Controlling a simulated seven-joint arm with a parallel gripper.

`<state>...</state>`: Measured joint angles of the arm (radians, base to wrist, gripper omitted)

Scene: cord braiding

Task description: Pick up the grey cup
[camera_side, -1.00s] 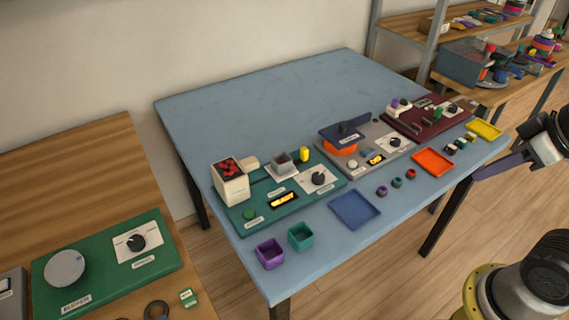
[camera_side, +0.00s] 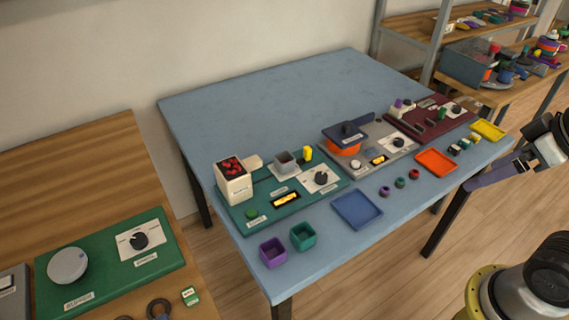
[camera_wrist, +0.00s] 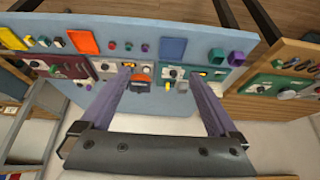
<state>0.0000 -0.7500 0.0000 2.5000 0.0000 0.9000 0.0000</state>
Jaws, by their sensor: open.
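The grey cup (camera_side: 285,163) is a small square cup on a pale pad on the green panel (camera_side: 257,222), between a cream dispenser with red contents and a yellow block. In the wrist view, a small grey shape near the right finger may be the cup, but it is too small to be sure. My gripper (camera_side: 473,184) is at the right edge of the side view, with purple fingers, far from the cup. In the wrist view my gripper (camera_wrist: 160,72) is open, its two fingers wide apart with nothing held between them.
The cream dispenser (camera_side: 234,186) and yellow block (camera_side: 307,153) stand close to the cup. An orange pot (camera_side: 344,140) with a dark lid is to the right. Purple (camera_side: 272,253) and teal (camera_side: 303,236) cups and a blue tray (camera_side: 357,209) lie in front. The table's back is clear.

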